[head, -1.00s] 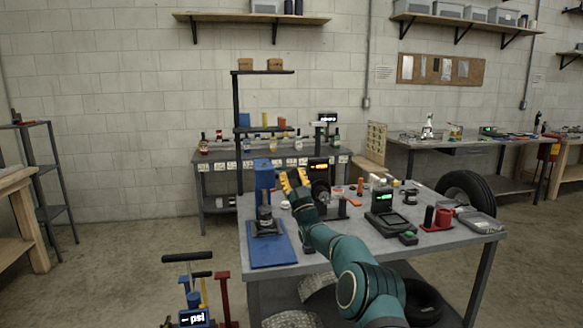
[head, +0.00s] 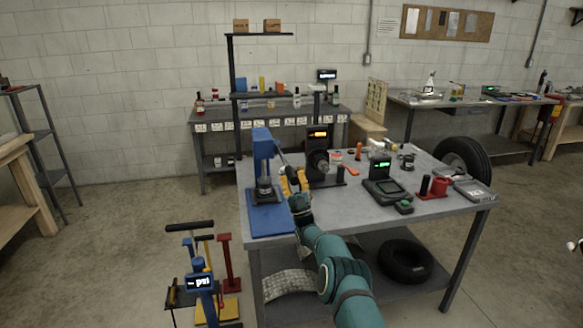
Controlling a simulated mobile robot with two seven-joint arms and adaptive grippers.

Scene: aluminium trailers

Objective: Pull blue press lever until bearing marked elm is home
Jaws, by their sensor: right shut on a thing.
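The blue press (head: 263,148) stands on a blue base plate (head: 268,222) at the left end of the grey table. Its lever (head: 281,157) slants down to the right from the press head. My right gripper (head: 294,181), with yellow fingers, is shut on the lever's lower end, just right of the press. A dark and silver part (head: 264,191) sits under the press head. I cannot read any marking on it or tell how far in a bearing is. My left gripper is out of view.
A dark device with an orange display (head: 318,150) stands close right of my gripper. A blue stand with a display (head: 199,282) is on the floor at left.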

